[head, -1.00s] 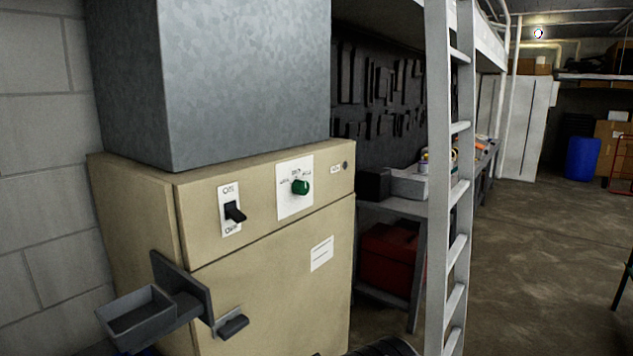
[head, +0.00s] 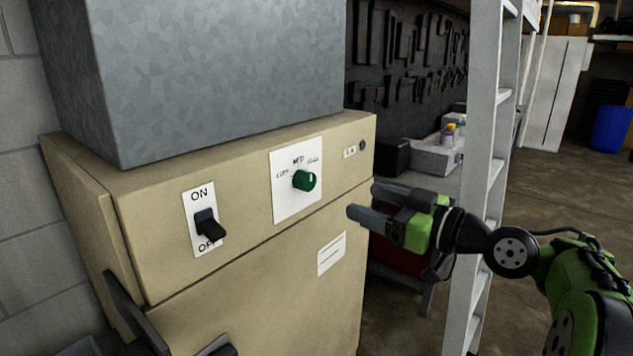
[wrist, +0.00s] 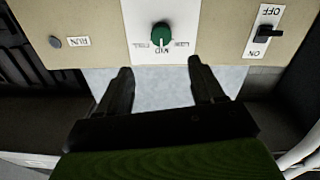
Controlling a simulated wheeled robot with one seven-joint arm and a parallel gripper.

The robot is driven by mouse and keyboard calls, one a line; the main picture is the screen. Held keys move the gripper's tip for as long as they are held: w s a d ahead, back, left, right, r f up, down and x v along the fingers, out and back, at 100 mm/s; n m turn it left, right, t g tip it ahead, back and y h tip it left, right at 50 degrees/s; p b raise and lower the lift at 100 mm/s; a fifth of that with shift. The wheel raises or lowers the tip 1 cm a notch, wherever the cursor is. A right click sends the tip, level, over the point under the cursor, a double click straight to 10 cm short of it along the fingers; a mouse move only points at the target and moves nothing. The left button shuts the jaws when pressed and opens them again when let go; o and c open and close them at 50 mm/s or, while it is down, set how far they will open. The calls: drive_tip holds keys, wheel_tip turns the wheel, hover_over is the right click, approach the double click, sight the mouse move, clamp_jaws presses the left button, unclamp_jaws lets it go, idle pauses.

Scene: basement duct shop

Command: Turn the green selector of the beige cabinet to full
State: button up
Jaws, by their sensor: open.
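The beige cabinet (head: 250,262) stands at left centre in the head view. Its green selector (head: 305,180) is a round knob on a white plate marked low, mid and full. In the wrist view the selector (wrist: 161,35) appears upside down, and a pale mark on it appears to face MID. My gripper (head: 362,203) is open and empty, to the right of and a little below the selector in the head view. In the wrist view the fingers of my gripper (wrist: 160,70) are spread, with the selector beyond the gap between them, not touched.
A black ON/OFF switch (head: 208,225) juts out left of the selector. A grey metal duct (head: 220,75) rises from the cabinet top. A pale ladder (head: 490,140) and a workbench stand to the right. Open floor (head: 545,205) lies beyond the ladder.

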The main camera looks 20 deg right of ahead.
sight(311, 182)
drive_tip(key=p+x, duration=0.3)
drive_tip(key=x, duration=0.9)
drive_tip(key=shift+w+a, duration=0.25)
drive_tip(key=shift+a, duration=0.05)
drive_tip(key=c, duration=1.1)
drive_tip(key=shift+o, duration=0.2)
drive_tip(key=shift+m, duration=0.4)
drive_tip(key=m+p, duration=0.1)
drive_tip(key=m, duration=0.4)
drive_tip(key=shift+r+p, duration=0.1)
drive_tip(key=shift+p, duration=0.3)
drive_tip(key=m+p, duration=0.2)
drive_tip(key=m, duration=0.4)
drive_tip(key=shift+d+p, duration=0.1)
drive_tip(key=shift+p, duration=0.3)
